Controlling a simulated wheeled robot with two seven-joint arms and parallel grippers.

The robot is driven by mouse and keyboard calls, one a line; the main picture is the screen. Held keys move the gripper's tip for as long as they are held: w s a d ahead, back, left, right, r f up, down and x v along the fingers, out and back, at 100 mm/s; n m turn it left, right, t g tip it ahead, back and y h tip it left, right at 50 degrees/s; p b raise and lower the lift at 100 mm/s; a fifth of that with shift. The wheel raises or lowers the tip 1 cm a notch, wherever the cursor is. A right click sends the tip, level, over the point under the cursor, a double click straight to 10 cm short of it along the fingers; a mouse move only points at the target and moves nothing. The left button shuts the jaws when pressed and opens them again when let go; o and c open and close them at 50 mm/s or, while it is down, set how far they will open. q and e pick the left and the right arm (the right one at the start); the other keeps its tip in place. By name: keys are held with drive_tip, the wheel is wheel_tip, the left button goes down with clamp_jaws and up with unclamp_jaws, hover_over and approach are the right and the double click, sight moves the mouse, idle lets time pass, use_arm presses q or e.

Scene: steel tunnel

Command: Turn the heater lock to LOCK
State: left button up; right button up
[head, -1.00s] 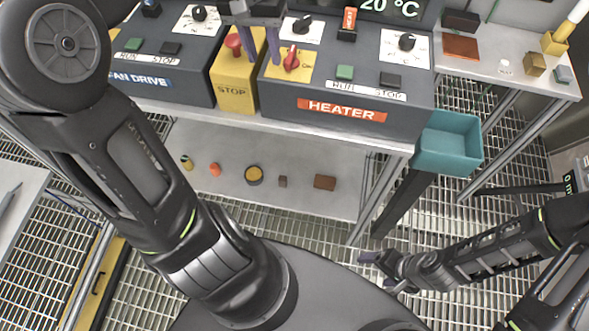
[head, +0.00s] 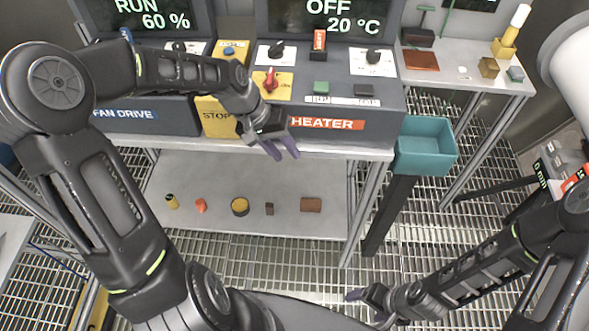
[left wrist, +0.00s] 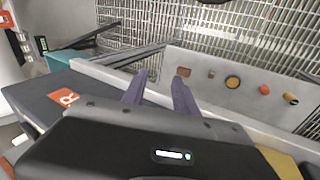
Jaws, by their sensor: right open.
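The heater lock is a red knob (head: 270,80) on a yellow plate on the sloped top of the grey heater box, above the orange HEATER label (head: 335,124). Its handle looks roughly upright in the picture; the plate's lettering is too small to read. My left gripper (head: 282,150) is below and in front of the knob, apart from it, at the box's front edge. Its purple fingers are spread and empty, also in the left wrist view (left wrist: 158,92). My right gripper (head: 365,296) is open and empty, low over the floor grating.
The heater display (head: 328,18) reads OFF, 20 °C. A teal bin (head: 425,146) hangs at the bench's right end. Several small objects lie on the lower shelf (head: 260,180).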

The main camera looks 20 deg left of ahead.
use_arm(q)
drive_tip(key=shift+h, duration=0.3)
drive_tip(key=shift+s+d+f, duration=0.15)
drive_tip(key=shift+d+f, duration=0.7)
drive_tip(key=shift+f, duration=0.25)
drive_tip(key=shift+s+d+f, duration=0.15)
drive_tip(key=shift+d+f, duration=0.7)
drive_tip(key=shift+f, duration=0.2)
